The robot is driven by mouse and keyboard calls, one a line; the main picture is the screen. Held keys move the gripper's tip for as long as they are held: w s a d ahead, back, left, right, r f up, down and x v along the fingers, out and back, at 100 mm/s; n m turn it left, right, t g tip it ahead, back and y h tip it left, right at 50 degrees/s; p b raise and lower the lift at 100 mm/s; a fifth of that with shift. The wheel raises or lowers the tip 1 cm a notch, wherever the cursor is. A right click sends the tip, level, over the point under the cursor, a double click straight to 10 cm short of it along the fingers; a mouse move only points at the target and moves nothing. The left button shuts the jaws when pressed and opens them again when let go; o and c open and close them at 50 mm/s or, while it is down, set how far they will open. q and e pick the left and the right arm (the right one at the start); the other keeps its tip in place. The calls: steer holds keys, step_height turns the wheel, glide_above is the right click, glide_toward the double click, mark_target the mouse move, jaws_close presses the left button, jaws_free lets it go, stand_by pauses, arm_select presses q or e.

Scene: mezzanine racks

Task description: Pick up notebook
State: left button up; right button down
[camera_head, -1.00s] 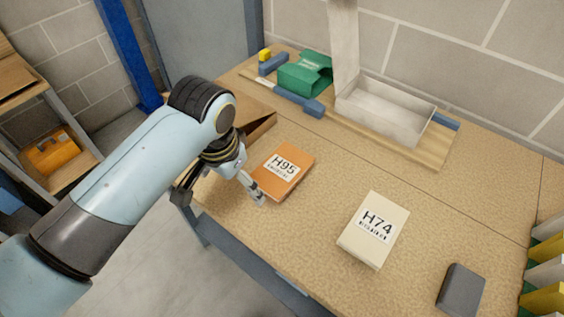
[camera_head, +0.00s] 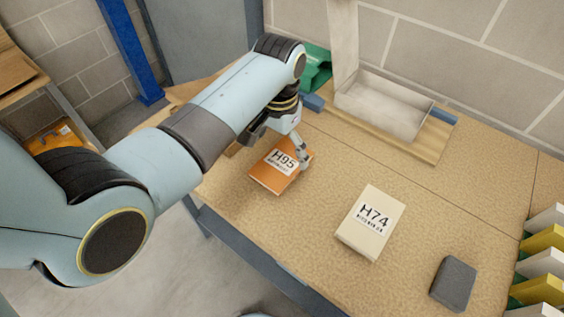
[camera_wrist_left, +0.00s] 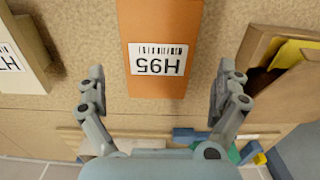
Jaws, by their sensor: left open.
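The flat orange item labelled H95 (camera_head: 266,179), which looks like a notebook, lies on the tan worktop. It also shows in the left wrist view (camera_wrist_left: 158,25), with its label upside down. My left gripper (camera_head: 280,147) is open over its far end. In the left wrist view the two fingers (camera_wrist_left: 160,88) stand apart on either side of the orange item, with a gap on each side. I cannot tell their exact height above the worktop. My arm hides part of the area behind it. My right gripper is not in view.
A cream item labelled H74 (camera_head: 371,222) and a dark grey block (camera_head: 453,283) lie to the right. A pale open box (camera_head: 385,108) stands at the back on a wooden board. An open brown box (camera_wrist_left: 275,75) is beside the orange item. White, yellow and green items (camera_head: 543,262) line the right edge.

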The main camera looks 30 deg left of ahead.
mark_target(281, 163)
arm_select(q)
step_height(281, 163, down, 4)
steer(key=shift+d+f, duration=0.15)
steer(key=c, duration=1.2)
steer(key=shift+o, duration=0.2)
